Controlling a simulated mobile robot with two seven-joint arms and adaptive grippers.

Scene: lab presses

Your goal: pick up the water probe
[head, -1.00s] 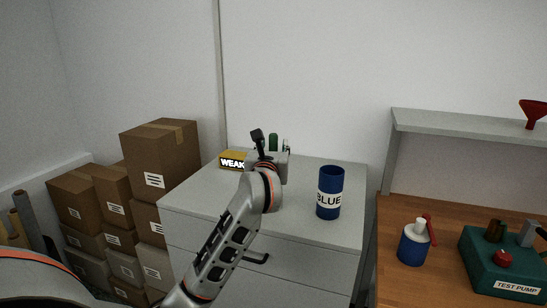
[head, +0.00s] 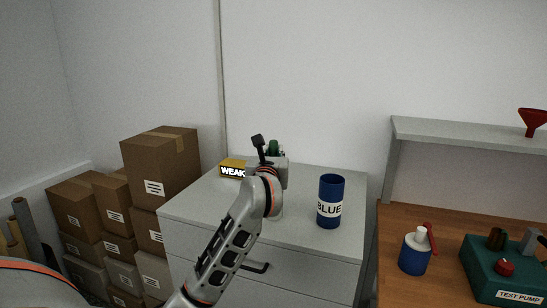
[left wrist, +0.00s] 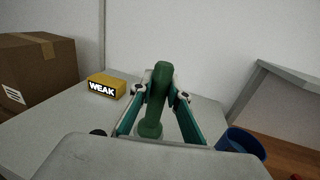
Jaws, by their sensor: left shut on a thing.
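The water probe, a dark green upright cylinder with a wider lower end (left wrist: 150,128), stands between the two fingers of my left gripper (left wrist: 158,100) in the left wrist view. The gripper is shut on it. In the head view its green top (head: 273,147) shows just behind my left gripper (head: 272,160), above the grey cabinet top. My wrist hides most of it there. I cannot tell whether its lower end touches the cabinet. My right gripper is not in view.
On the grey cabinet (head: 205,205) are a yellow box marked WEAK (head: 233,169) and a blue cup marked BLUE (head: 330,188), right of my wrist. Cardboard boxes (head: 165,165) are stacked at left. A wooden bench (head: 445,225) at right holds a bottle (head: 414,252) and a test pump (head: 505,275).

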